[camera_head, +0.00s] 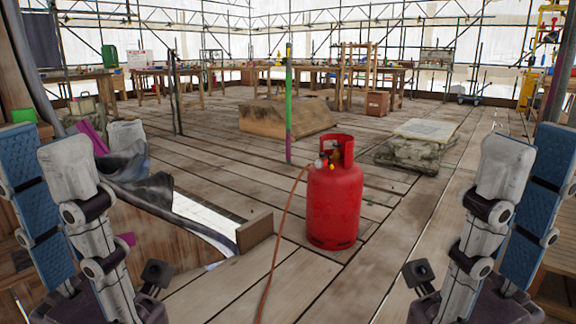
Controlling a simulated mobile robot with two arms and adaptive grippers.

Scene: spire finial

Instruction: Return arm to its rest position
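My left gripper (78,185) is at the lower left of the head view, with its grey and blue-padded fingers raised and spread. It looks open and nothing shows in it. My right gripper (492,185) is at the lower right in a mirrored pose, also open and empty. Both are close to the camera and apart from the things on the floor. The lower parts of both arms are cut off by the frame.
A red gas cylinder (335,205) stands upright on the plank floor between my grippers, with an orange hose (283,235) running towards me. A wooden-edged opening with grey sheeting (190,215) lies left. Stone block (415,148) and workbenches (165,74) are farther back.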

